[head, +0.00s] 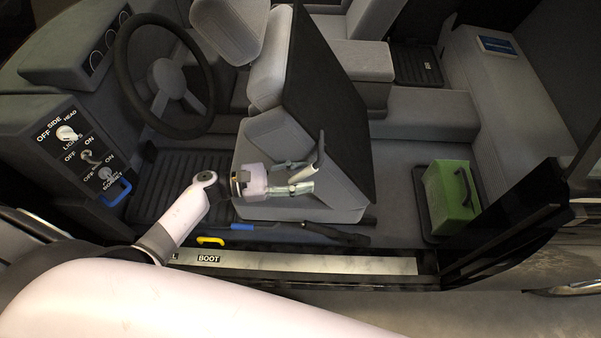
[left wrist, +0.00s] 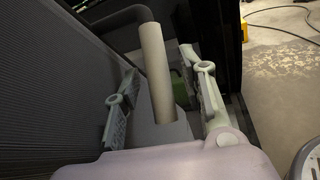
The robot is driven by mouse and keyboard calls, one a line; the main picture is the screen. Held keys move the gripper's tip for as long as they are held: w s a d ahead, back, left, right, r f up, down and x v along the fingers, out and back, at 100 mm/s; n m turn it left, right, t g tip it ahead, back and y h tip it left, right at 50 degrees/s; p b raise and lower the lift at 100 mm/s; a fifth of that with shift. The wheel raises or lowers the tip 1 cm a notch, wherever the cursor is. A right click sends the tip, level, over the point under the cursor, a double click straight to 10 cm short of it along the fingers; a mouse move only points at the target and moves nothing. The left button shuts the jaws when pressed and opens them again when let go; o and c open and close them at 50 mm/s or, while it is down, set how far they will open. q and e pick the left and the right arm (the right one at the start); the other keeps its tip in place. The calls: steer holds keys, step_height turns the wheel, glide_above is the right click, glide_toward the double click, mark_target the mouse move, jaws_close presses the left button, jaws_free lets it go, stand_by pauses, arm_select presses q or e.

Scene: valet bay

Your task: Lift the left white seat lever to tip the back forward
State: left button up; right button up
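The pale seat lever (left wrist: 156,75) stands as a cream rod between the two fingers of my left gripper (left wrist: 160,95) in the left wrist view. A gap shows on each side of it. In the head view my left gripper (head: 302,177) is at the side of the grey seat (head: 262,140), low by the cushion. I cannot clearly make out the lever there. The seat back (head: 325,90) leans towards the steering wheel, with its dark rear face showing. My right gripper is not in view.
The steering wheel (head: 165,75) and switch panel (head: 85,150) are at left. A yellow handle (head: 211,240), a blue handle (head: 242,227) and a black lever (head: 335,234) lie along the sill (head: 300,263). A green box (head: 448,198) stands at right.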

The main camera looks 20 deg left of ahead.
arm_select(q)
steer(key=shift+c, duration=0.2)
jaws_close()
stand_by(0.3)
stand_by(0.4)
